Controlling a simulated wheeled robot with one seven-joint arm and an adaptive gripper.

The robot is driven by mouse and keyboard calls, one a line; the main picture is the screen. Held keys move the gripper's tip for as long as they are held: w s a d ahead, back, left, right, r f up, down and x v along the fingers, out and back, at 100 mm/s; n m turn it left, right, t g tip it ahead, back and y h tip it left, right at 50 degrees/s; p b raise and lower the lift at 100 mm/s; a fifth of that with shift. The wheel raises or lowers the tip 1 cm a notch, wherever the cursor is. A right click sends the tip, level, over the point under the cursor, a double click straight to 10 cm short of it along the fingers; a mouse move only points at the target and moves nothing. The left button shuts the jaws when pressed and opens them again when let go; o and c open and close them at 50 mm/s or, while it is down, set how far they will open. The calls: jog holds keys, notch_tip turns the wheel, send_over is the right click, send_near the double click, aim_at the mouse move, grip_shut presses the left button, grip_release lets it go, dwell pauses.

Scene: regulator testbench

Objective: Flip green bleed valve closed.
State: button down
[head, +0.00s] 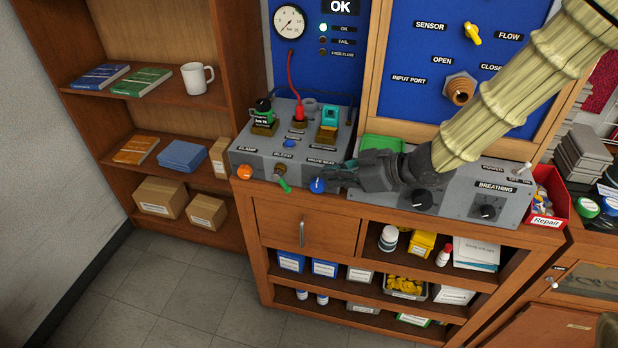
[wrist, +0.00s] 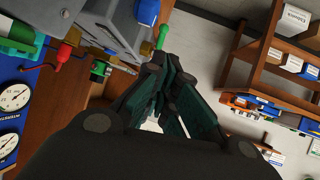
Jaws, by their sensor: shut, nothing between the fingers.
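The green bleed valve (head: 284,184) is a small green lever on a brass stem at the front of the grey bench unit, below the BLEED label. In the head view it points down and slightly right. My gripper (head: 330,178) is shut and empty, to the right of the lever and apart from it, close by the blue knob (head: 317,185). In the wrist view the green lever (wrist: 161,37) shows just beyond my shut fingers (wrist: 168,84), with the blue knob (wrist: 147,11) above it. I cannot tell the exact gap to the blue knob.
An orange knob (head: 244,172) sits left of the lever. Fittings with a red hose (head: 292,80) stand on top of the unit. A second grey panel (head: 450,196) with black knobs lies right, under my arm. Open floor (head: 190,290) lies in front of the left shelf.

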aim_at(285, 184)
jog(key=p+x, duration=0.2)
jog(key=x, duration=1.1)
jog(key=shift+w+a+f, duration=0.1)
jog(key=shift+a+f, duration=0.05)
jog(key=shift+a, duration=0.1)
jog(key=shift+f, duration=0.55)
jog(key=shift+r, duration=0.1)
jog(key=shift+d+r, duration=0.15)
jog(key=shift+d, duration=0.2)
jog(key=s+d+r, duration=0.2)
jog(key=s+d, duration=0.4)
jog(key=d, duration=0.5)
jog(key=shift+s+r+b, duration=0.3)
jog(key=shift+r+b, duration=0.1)
jog(key=shift+d, duration=0.1)
